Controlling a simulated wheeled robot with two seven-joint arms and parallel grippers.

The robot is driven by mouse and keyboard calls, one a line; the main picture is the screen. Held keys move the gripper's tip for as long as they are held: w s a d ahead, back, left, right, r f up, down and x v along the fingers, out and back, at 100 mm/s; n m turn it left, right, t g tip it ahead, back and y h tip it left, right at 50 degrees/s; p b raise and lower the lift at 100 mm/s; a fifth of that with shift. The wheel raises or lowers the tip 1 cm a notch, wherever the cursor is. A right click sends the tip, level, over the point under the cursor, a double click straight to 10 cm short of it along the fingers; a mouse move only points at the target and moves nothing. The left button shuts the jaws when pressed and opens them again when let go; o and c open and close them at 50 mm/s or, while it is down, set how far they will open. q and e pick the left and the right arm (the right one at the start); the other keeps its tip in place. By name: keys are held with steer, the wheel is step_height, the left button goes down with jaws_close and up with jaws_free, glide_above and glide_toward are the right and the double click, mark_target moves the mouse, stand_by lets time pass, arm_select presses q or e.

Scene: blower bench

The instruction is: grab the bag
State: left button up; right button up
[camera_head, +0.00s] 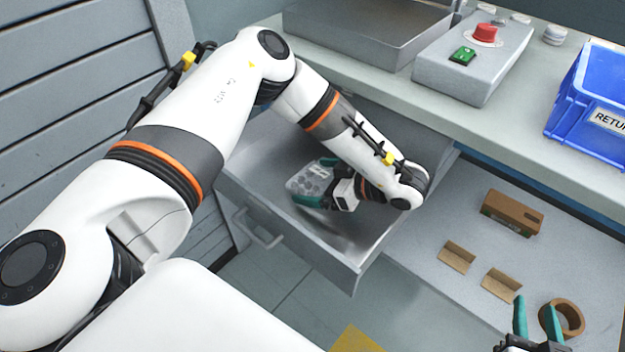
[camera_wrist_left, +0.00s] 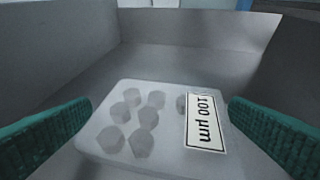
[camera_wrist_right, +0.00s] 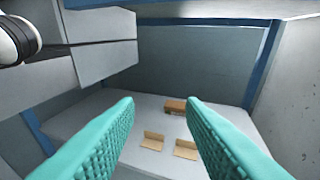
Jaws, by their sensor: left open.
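The bag (camera_head: 310,181) is a clear, flat packet with several grey hexagonal pieces inside, lying in the open drawer (camera_head: 300,248). In the left wrist view the bag (camera_wrist_left: 165,152) shows a white label reading "100 µm", upside down. My left gripper (camera_head: 315,183) reaches down into the drawer, its teal fingers open on either side of the bag. In the left wrist view both fingers stand apart from its edges. My right gripper (camera_head: 536,320) is at the lower right, open and empty in the right wrist view (camera_wrist_right: 160,110).
On the lower shelf lie a brown box (camera_head: 511,212), two small cardboard angles (camera_head: 457,257) and a tape roll (camera_head: 572,312). The bench above holds a grey control box with a red knob (camera_head: 485,33) and a blue bin (camera_head: 590,105).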

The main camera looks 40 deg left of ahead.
arm_select(q)
steer(key=c, duration=0.7)
steer(key=shift+r, duration=0.1)
